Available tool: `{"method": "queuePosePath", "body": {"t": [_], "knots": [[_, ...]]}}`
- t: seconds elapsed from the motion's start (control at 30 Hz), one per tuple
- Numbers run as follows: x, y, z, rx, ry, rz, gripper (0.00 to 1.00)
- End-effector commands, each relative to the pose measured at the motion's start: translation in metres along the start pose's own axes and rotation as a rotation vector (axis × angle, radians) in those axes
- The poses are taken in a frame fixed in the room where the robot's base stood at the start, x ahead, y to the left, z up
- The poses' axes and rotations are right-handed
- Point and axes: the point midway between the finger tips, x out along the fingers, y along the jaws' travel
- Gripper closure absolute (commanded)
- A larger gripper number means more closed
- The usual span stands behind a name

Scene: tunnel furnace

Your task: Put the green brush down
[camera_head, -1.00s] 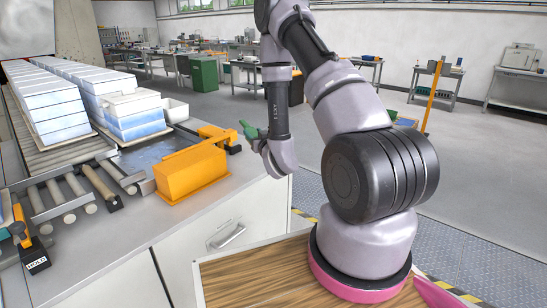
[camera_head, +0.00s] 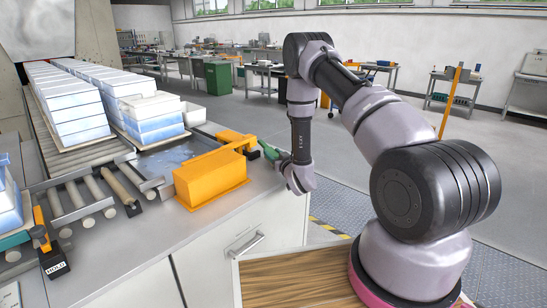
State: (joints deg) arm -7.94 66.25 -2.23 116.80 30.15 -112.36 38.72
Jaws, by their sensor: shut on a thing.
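The green brush (camera_head: 267,150) shows as a small green piece just left of my wrist, near the right edge of the grey counter (camera_head: 130,262). My gripper (camera_head: 278,160) is shut on it at the end of the downward-hanging forearm. The fingers are mostly hidden by the wrist, and much of the brush is hidden too. I cannot tell whether the brush touches the counter.
A yellow-orange box (camera_head: 211,179) with an orange fixture (camera_head: 235,140) behind it stands left of my gripper. White-and-blue stacks (camera_head: 75,112) stand on the roller conveyor (camera_head: 95,190). A wooden board (camera_head: 290,282) lies in front. Open floor lies behind.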

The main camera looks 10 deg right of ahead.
Motion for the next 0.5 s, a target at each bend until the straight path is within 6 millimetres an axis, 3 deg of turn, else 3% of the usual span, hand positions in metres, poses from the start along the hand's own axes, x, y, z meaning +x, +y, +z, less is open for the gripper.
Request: {"method": "queuePosePath", "body": {"t": [0.07, 0.43, 0.47, 0.5], "knots": [[-0.0001, 0.0, 0.0098, -0.001, -0.001, -0.001, 1.0], [0.0001, 0.0005, 0.0138, 0.0, 0.0, 0.0, 1.0], [0.0001, 0.0003, 0.0133, 0.0, 0.0, 0.0, 0.39], [0.0001, 0.0003, 0.0132, 0.0, 0.0, 0.0, 0.24]]}}
